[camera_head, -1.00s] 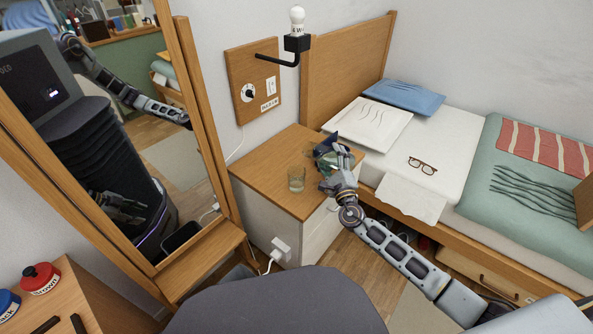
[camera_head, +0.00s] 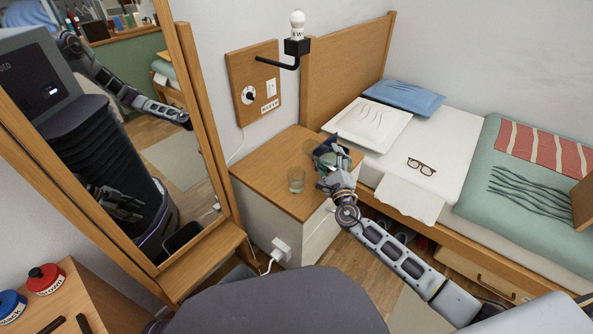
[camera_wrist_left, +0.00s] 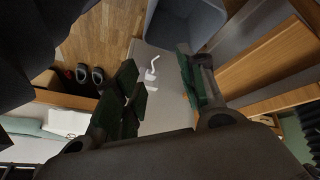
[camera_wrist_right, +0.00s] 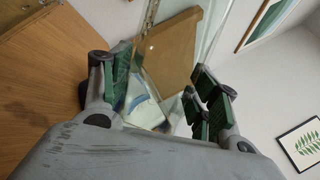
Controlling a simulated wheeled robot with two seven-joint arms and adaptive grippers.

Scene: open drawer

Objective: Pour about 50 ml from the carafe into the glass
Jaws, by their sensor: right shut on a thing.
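The clear glass (camera_head: 296,180) stands upright near the front left of the wooden nightstand top. My right gripper (camera_head: 328,156) is behind and to the right of it, above the nightstand. It is shut on the clear carafe (camera_head: 309,147), which the gripper partly hides in the head view. In the right wrist view the transparent carafe (camera_wrist_right: 145,104) sits between the fingers of my right gripper (camera_wrist_right: 160,85). Its tilt and water level are hard to tell. My left gripper (camera_wrist_left: 155,72) is open and empty in the left wrist view, away from the nightstand.
The nightstand top (camera_head: 262,172) is otherwise clear. A wall panel (camera_head: 254,83) with a lamp rises behind it. A mirror (camera_head: 150,130) stands to the left. The bed (camera_head: 445,150) with pillows and glasses is to the right.

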